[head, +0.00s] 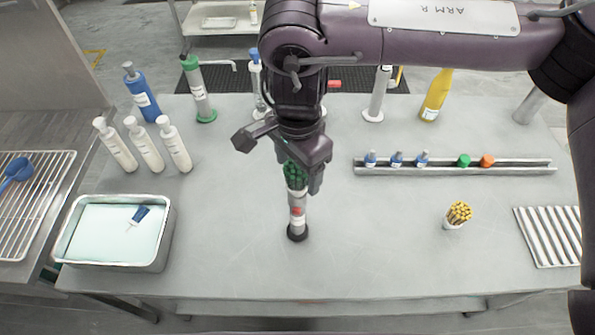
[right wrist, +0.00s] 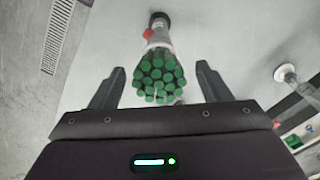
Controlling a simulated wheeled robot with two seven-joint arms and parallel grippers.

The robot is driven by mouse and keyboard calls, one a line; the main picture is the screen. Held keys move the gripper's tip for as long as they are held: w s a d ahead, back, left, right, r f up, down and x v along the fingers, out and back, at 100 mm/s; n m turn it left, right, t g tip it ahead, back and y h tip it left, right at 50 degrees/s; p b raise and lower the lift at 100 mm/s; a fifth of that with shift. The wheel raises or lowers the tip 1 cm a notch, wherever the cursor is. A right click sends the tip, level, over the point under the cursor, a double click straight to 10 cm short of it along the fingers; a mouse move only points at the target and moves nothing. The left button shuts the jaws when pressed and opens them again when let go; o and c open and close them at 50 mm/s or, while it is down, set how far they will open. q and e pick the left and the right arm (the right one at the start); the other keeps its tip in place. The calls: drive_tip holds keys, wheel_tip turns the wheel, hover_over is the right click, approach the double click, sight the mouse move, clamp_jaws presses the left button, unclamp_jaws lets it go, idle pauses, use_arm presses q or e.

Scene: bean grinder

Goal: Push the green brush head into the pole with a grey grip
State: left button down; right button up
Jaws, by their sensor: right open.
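The green brush head (head: 296,175) is a round bundle of green-tipped rods, and it also shows in the right wrist view (right wrist: 158,76). It stands at the top of an upright grey and white pole (head: 297,216) with a red mark and a black foot, at the middle of the table. I cannot tell how deep the head sits in it, nor make out a grey grip. My right gripper (head: 285,168) is open above the head. In the right wrist view its fingers (right wrist: 161,72) are on either side of the head with gaps. My left gripper is not in view.
A yellow-tipped bundle in a white holder (head: 454,222) stands right. A rail (head: 510,168) holds several capped pieces. Bottles (head: 141,92) and upright poles (head: 200,92) line the back and left. A tray (head: 165,238) is front left; a ribbed plate (head: 545,238) is far right.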

drive_tip(key=shift+r, duration=2.8)
drive_tip(key=shift+s+f, duration=0.1)
drive_tip(key=shift+s, duration=0.05)
